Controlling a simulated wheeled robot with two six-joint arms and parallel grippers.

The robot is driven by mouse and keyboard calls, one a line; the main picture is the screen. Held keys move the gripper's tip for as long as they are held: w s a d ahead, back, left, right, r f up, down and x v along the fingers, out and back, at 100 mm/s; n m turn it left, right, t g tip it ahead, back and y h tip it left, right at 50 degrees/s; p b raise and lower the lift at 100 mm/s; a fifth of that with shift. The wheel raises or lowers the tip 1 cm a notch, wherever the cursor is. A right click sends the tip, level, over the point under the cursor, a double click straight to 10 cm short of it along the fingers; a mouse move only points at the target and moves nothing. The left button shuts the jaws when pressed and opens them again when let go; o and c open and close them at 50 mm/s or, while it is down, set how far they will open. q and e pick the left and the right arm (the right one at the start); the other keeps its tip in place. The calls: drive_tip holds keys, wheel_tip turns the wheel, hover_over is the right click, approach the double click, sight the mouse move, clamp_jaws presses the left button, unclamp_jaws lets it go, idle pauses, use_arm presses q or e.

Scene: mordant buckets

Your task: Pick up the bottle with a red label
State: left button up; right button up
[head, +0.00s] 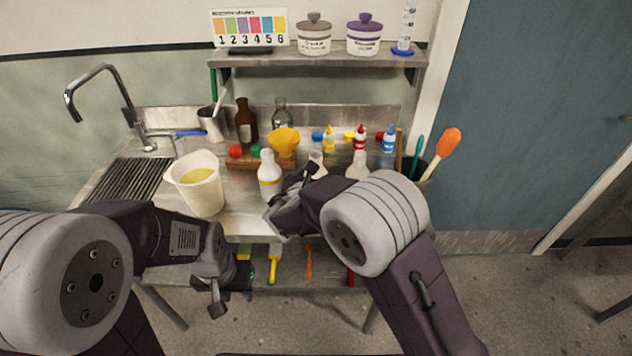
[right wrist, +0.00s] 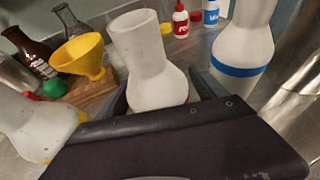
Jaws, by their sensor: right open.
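A white flask-shaped bottle (right wrist: 152,62) stands between the open fingers of my right gripper (right wrist: 162,96) in the right wrist view. A sliver of red shows low on it, and the gripper hides the rest of its label. Its neck (head: 317,160) shows in the head view behind the right gripper (head: 297,188). A like bottle with a yellow band (head: 269,176) stands to its left. Another with a blue band (right wrist: 237,66) stands to its right, its lower part hidden by my right arm in the head view. My left gripper (head: 230,287) hangs low before the table, its opening unclear.
A white pitcher (head: 199,186) with yellow liquid stands left, beside the sink (head: 128,180). Behind are a wooden rack with a yellow funnel (head: 284,141), brown and clear glass bottles, and small dropper bottles (head: 360,138). A cup of brushes is at the right edge.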

drive_tip(key=c, duration=1.7)
wheel_tip(320, 180, up, 10)
drive_tip(key=shift+f+p, duration=0.15)
drive_tip(key=shift+p, duration=0.95)
drive_tip(key=shift+c, duration=0.2)
drive_tip(key=shift+r, duration=0.2)
